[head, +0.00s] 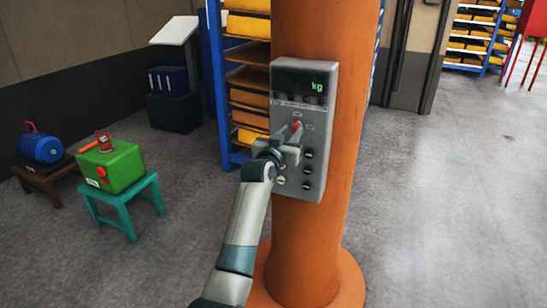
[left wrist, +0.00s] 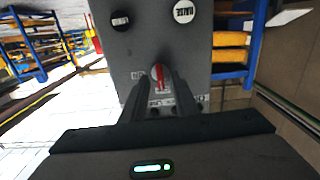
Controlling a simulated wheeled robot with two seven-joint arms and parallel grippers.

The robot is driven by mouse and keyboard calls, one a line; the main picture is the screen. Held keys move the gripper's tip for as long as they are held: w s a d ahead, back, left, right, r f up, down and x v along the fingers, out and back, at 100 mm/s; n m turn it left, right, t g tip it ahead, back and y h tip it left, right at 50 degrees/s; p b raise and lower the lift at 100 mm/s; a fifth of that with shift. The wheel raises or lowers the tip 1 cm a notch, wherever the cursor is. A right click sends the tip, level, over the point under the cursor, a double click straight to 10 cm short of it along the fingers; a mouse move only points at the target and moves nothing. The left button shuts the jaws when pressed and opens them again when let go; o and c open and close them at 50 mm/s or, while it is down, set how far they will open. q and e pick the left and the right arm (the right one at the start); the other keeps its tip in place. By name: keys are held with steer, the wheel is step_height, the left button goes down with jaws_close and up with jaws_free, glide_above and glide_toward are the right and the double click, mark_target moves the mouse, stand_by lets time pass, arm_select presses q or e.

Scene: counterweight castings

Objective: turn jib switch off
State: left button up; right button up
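The jib switch is a small rotary switch with a red handle (head: 296,126) on the grey control box, which is fixed to the orange column. In the left wrist view the red handle (left wrist: 158,74) stands roughly upright in the picture, between printed labels too blurred to read. The fingers hide part of the switch's surround. My right gripper is in neither view.
The control box (head: 290,80) has a lit kg display on top and several round buttons below. The orange column (head: 330,220) stands close in front. A green case (head: 122,168) sits on a teal stool at left. Shelves stand behind; the floor at right is clear.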

arm_select(q)
steer(key=b+v, duration=0.4)
steer(key=v, duration=1.1)
steer(key=shift+f, duration=0.1)
